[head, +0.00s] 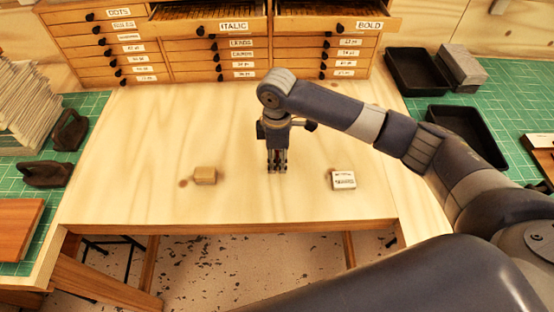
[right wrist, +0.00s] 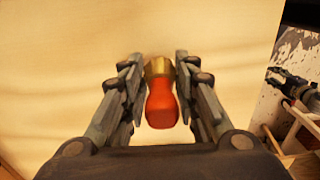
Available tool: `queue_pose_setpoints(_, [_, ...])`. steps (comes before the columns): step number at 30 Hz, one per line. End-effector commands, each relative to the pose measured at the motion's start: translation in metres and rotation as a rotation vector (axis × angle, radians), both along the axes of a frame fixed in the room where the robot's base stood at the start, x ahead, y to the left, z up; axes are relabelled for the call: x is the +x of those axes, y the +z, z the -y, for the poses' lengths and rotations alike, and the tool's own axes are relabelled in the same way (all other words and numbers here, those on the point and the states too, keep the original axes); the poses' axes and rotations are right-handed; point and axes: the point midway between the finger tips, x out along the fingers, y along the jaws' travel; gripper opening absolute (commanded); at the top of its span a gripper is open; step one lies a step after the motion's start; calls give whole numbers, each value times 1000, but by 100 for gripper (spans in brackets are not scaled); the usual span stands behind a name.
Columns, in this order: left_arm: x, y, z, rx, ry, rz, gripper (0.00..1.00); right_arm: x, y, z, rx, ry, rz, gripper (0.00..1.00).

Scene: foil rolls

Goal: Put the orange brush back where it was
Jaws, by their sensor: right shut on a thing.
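The orange brush (right wrist: 162,103) shows in the right wrist view, with a rounded orange handle and a gold-coloured collar. It lies between the fingers of my right gripper (right wrist: 160,85), which is shut on it. In the head view my right gripper (head: 277,168) points down at the middle of the wooden table (head: 130,150), between a tan block and a white block. The brush is hidden by the fingers there, and I cannot tell whether it touches the table.
The tan block (head: 205,176) sits left of my right gripper, beside a reddish spot. The white lettered block (head: 343,180) sits to the right. Labelled drawers (head: 235,48) stand behind. Black trays (head: 468,130) lie at right, dark irons (head: 70,130) at left. The table between is mostly clear.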

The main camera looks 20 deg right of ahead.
Motion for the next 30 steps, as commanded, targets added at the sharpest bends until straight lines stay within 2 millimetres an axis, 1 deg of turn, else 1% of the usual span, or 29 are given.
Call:
queue_pose_setpoints(1, [-1,8,0,0,0,-1,40,-2,-5,0,-2,-1,-5,0])
queue_pose_setpoints(3, [-1,10,0,0,0,-1,40,-1,-13,0,-1,-1,-3,0])
queue_pose_setpoints(6, [-1,11,0,0,-1,-1,40,-1,-19,0,0,0,0,0])
queue_pose_setpoints(13, [0,10,0,-1,-1,0,40,-1,-21,0,0,0,0,0])
queue_pose_setpoints(20, [1,10,1,-1,-2,3,40,-1,-27,0,0,-1,-1,0])
queue_pose_setpoints(21, [1,10,1,-1,-2,3,40,-1,-27,0,0,0,-1,35])
queue_pose_setpoints(23, [2,10,1,-2,-2,4,40,-1,-27,0,0,0,0,48])
queue_pose_setpoints(30, [2,10,1,-2,-2,4,40,-1,-27,0,0,-1,0,48])
